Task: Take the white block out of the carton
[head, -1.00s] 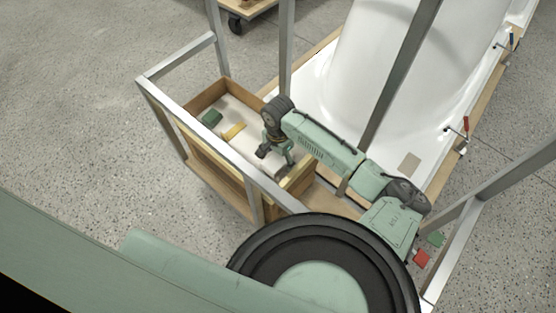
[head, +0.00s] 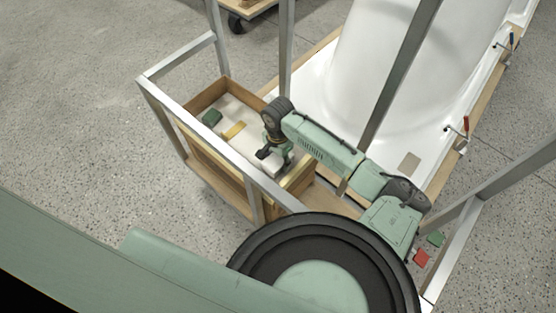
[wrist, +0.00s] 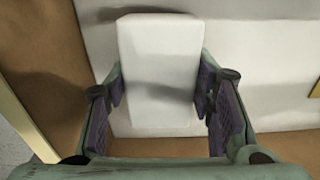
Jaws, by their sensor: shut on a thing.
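The white block (wrist: 160,70) fills the middle of the wrist view, between the purple-padded fingers of my gripper (wrist: 160,100). The fingers are shut on its two sides. In the head view my gripper (head: 274,160) reaches down into the carton (head: 204,98), near its right end. The carton has brown walls and a pale floor. In the wrist view its brown wall (wrist: 45,50) is on the left. I cannot tell whether the block touches the floor.
A green block (head: 212,118) and a yellow block (head: 235,130) lie in the carton. A metal frame (head: 165,72) surrounds it, with upright posts close to my arm. A white tub shell (head: 370,70) stands behind. A red piece (head: 421,257) lies at lower right.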

